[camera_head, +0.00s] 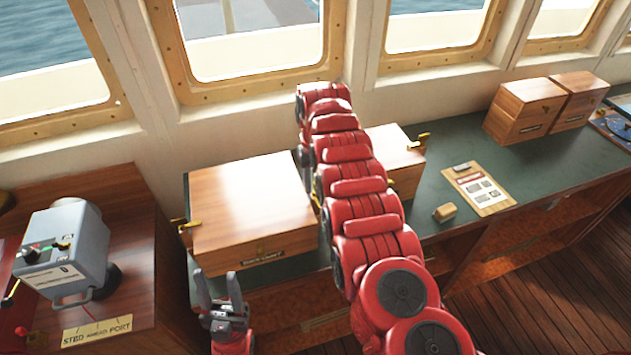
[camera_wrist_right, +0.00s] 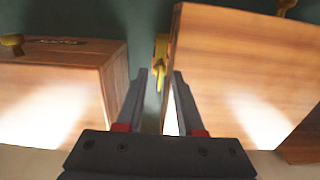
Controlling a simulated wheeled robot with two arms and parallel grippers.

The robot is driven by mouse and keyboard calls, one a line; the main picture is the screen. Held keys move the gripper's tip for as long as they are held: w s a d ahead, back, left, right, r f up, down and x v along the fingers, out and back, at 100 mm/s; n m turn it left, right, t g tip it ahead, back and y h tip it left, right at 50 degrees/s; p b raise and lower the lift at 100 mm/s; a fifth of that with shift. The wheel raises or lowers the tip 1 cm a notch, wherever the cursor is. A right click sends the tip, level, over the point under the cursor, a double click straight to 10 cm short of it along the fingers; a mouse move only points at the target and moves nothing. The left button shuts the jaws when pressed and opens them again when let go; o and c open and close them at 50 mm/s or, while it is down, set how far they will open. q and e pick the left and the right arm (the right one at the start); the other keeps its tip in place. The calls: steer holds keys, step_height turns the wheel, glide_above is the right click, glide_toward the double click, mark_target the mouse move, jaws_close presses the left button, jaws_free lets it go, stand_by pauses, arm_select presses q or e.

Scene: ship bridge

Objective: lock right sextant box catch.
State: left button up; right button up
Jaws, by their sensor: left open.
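A large wooden box (camera_head: 250,200) stands on the green counter, with a dark front label I cannot read surely. Brass catches sit on its left (camera_head: 182,226) and right sides. In the right wrist view, the box at right (camera_wrist_right: 240,70) has a yellow brass catch (camera_wrist_right: 161,65) on its side, facing the gap between two boxes. My right gripper (camera_wrist_right: 160,73) is open in that gap, its fingertips apart just short of the catch. The catch appears between the tips, not gripped. In the head view, the right arm hides this gripper. My left gripper (camera_head: 220,290) is open and empty before the large box.
A smaller wooden box (camera_head: 397,145) with brass fittings stands just right of my right arm; it also shows in the right wrist view (camera_wrist_right: 60,90). A grey telegraph (camera_head: 65,250) stands at left. A clipboard (camera_head: 480,190) and small wooden block (camera_head: 444,212) lie at right.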

jaws_close()
